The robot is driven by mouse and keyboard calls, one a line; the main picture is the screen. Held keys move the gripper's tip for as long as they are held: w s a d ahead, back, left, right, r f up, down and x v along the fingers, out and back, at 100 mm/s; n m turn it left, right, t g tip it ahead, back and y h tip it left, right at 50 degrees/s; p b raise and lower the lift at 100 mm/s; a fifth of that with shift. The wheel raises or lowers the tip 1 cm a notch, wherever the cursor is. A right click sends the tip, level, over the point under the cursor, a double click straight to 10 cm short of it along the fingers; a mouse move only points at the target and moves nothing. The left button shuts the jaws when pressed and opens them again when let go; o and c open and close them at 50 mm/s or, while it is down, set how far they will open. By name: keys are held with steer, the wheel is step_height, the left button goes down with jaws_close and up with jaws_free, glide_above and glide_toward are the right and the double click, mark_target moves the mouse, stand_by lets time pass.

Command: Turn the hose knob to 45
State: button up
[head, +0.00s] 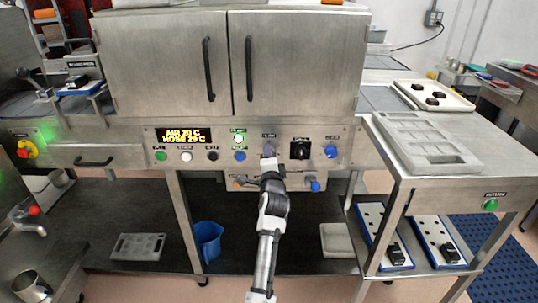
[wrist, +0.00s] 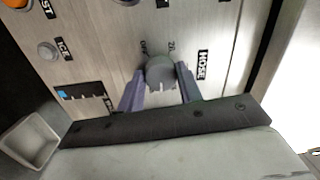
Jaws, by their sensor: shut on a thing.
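The hose knob (wrist: 160,71) is a round grey knob on the steel panel, seen in the wrist view with the label HOSE (wrist: 203,65) beside it. Small scale marks by the knob are too small to read surely. My gripper (wrist: 160,85) has its two purple-grey fingers on either side of the knob, shut on it. In the head view my gripper (head: 269,154) is at the panel's middle and mostly hides the knob. The lit display (head: 184,135) reads AIR about 20 C and HOSE about 29 C.
Steel cabinet doors (head: 290,65) rise above. A worktable stands at right.

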steer(key=m+p, duration=0.2)
steer(key=m, duration=0.3)
steer(key=shift+r+h, duration=0.1)
steer(key=shift+h, duration=0.2)
steer(key=shift+m+p, duration=0.3)
steer(key=o, duration=1)
steer(key=shift+s, duration=0.1)
steer(key=s+f+b, duration=0.1)
steer(key=s+b, duration=0.2)
steer(key=s, duration=1)
steer(key=shift+s+d, duration=0.25)
steer(key=shift+s, duration=0.05)
